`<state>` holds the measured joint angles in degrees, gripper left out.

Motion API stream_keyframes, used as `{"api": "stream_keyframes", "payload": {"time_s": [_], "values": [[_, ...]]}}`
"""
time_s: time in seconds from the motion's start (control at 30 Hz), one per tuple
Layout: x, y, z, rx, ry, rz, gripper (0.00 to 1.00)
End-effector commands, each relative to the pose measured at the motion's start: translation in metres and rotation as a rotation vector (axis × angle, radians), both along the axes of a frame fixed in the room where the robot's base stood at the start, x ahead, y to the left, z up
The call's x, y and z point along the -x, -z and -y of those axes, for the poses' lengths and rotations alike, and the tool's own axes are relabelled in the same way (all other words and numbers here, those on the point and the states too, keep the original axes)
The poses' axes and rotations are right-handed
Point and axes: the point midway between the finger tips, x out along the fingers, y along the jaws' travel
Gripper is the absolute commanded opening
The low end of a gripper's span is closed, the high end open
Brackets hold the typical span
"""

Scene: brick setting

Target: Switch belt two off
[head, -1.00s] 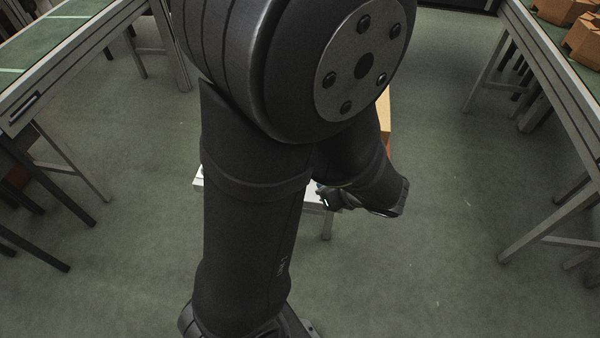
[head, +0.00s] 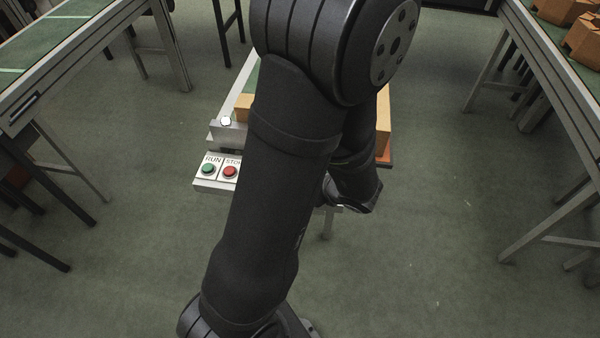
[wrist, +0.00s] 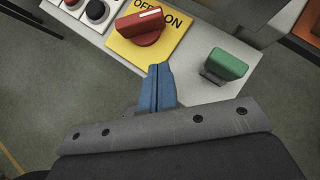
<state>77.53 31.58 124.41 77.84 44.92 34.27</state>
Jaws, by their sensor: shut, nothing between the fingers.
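In the wrist view, a red rotary switch (wrist: 140,27) sits on a yellow plate (wrist: 124,47) lettered OFF and ON. A white mark shows on its handle; I cannot tell surely which word it points to. My gripper (wrist: 158,68) has its blue fingers shut and empty, beside the yellow plate's near edge and apart from the switch. A green handle (wrist: 228,64) stands on the same pale panel, to the right of the fingers. In the head view, a green RUN button (head: 208,168) and a red STOP button (head: 230,171) show left of my arm. The fingers are hidden there.
A white lamp (head: 226,121) stands above the RUN and STOP buttons. A belt with cardboard boxes (head: 383,125) lies behind my arm, partly hidden. Other conveyors stand at left (head: 75,45) and right (head: 550,65). Black and red buttons (wrist: 96,11) lie left of the yellow plate.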

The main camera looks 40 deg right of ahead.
Motion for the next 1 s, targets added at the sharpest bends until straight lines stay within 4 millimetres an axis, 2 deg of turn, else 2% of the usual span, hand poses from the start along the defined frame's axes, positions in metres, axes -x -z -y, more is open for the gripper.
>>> {"api": "stream_keyframes", "payload": {"time_s": [0.13,0.3,0.43,1.0], "values": [[-0.019,0.019,-0.002,-0.005,-0.004,-0.001,0.00],[-0.041,0.017,-0.001,0.001,-0.004,0.001,0.00],[-0.051,0.017,0.000,0.000,-0.003,-0.001,0.00],[-0.057,0.017,0.000,0.001,-0.006,0.000,0.00]]}}
